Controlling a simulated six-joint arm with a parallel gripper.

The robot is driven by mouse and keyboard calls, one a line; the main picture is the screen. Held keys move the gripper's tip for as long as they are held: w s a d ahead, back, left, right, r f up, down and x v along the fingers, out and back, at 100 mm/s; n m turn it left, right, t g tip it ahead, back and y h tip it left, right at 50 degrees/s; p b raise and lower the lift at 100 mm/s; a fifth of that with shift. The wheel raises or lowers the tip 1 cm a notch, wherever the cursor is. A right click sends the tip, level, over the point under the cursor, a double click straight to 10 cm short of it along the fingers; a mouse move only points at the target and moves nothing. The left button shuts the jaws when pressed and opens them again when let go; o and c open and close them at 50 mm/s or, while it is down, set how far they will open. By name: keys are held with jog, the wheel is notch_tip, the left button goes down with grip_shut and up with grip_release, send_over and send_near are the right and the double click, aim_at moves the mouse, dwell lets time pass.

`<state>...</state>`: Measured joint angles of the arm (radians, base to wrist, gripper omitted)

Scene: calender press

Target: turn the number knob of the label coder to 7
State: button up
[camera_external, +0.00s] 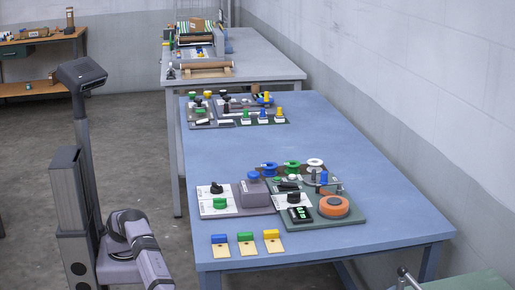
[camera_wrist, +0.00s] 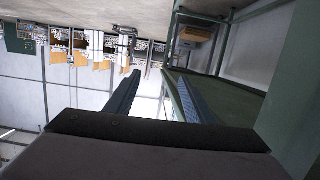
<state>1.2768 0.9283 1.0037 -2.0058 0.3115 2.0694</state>
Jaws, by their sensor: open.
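Two machine units stand on the near part of the blue table in the external view. The left unit has a white panel (camera_external: 205,208) with a black knob (camera_external: 216,188) and a green knob (camera_external: 220,203). The right unit, on a green plate (camera_external: 350,214), has a black box with green lit digits (camera_external: 300,214) and a dark knob (camera_external: 293,198). I cannot tell which is the label coder or read any numbers at the knobs. My gripper (camera_wrist: 160,75) shows in the wrist view, open and empty, away from these units. Its fingers are not distinguishable in the external view.
An orange roll (camera_external: 334,206) and several coloured spools stand on the right unit. Blue, green and yellow-topped tags (camera_external: 245,245) lie at the table's front edge. More small devices (camera_external: 236,106) stand farther back. The blue table's middle (camera_external: 240,145) is clear.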

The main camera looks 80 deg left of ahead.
notch_tip(320, 180, up, 11)
jog(key=m+h, duration=0.1)
jog(key=h, duration=0.1)
notch_tip(320, 180, up, 14)
jog(key=n+t+y+p, duration=0.5)
jog(key=n+y+p, duration=1.3)
jog(key=p, duration=0.5)
send_over(220, 202)
jog(key=s, duration=0.4)
jog(key=shift+n+g+h, duration=0.3)
jog(key=shift+n, duration=0.1)
jog(key=shift+a+b+x, duration=0.15)
jog(key=shift+b+x, duration=0.05)
jog(key=shift+x, duration=1.75)
jog(key=shift+a+b+x, duration=0.15)
jog(key=shift+x, duration=1.85)
jog(key=shift+w+r, duration=0.1)
jog(key=c, duration=1)
